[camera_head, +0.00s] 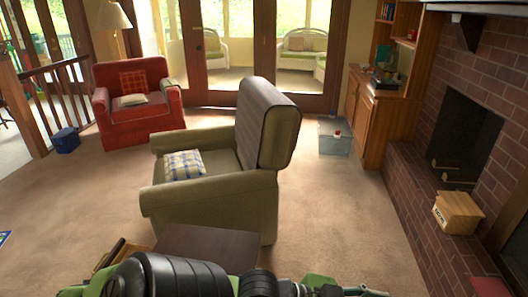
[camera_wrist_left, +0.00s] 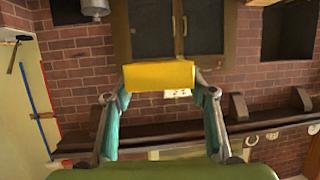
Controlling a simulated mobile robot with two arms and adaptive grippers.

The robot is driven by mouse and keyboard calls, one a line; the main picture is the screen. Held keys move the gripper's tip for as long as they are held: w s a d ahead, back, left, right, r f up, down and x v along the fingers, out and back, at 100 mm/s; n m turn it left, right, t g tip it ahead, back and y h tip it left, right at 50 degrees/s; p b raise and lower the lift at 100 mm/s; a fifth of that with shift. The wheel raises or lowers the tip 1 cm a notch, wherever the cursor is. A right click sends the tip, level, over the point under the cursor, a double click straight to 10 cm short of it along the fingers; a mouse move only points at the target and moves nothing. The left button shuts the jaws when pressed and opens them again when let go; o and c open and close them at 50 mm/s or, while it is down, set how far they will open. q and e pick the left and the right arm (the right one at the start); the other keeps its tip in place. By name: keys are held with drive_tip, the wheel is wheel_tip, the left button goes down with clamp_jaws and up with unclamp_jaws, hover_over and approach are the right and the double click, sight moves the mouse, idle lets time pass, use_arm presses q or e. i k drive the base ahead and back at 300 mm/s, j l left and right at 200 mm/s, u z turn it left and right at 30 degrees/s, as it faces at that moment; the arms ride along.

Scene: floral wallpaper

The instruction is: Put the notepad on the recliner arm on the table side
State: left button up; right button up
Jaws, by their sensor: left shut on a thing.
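My left gripper (camera_wrist_left: 163,90) shows in the left wrist view, its two fingers shut on the sides of a yellow block-like thing, which I take to be the notepad (camera_wrist_left: 158,76). The notepad is held up in front of a brick wall. In the head view the olive recliner (camera_head: 262,125) stands mid-room, facing left. Its near arm (camera_head: 205,192) is bare and lies beside the dark table (camera_head: 210,245) at the bottom. My arm links cover part of the table. The notepad cannot be made out in the head view, and my right gripper is not visible.
A checked cushion (camera_head: 184,165) lies on the recliner seat. A red armchair (camera_head: 138,105) stands behind at left. A brick fireplace (camera_head: 480,110) with a wooden box (camera_head: 458,212) on its hearth is at right. Carpet (camera_head: 340,215) between recliner and hearth is clear.

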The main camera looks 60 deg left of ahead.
sight(177, 183)
drive_tip(key=i+l+u, duration=0.1)
drive_tip(key=i, duration=0.3)
drive_tip(key=i+l+u, duration=0.1)
drive_tip(key=i+l, duration=0.15)
drive_tip(key=i, duration=0.15)
drive_tip(key=i+j+u, duration=0.1)
drive_tip(key=u, duration=0.35)
drive_tip(key=i+u, duration=0.6)
drive_tip(key=u, duration=0.25)
drive_tip(key=i+l+u, duration=0.15)
drive_tip(key=u, duration=0.25)
drive_tip(key=i+j+u, duration=0.25)
drive_tip(key=i+u, duration=0.2)
drive_tip(key=i+j+u, duration=0.1)
drive_tip(key=i+u, duration=0.4)
drive_tip(key=i, duration=0.25)
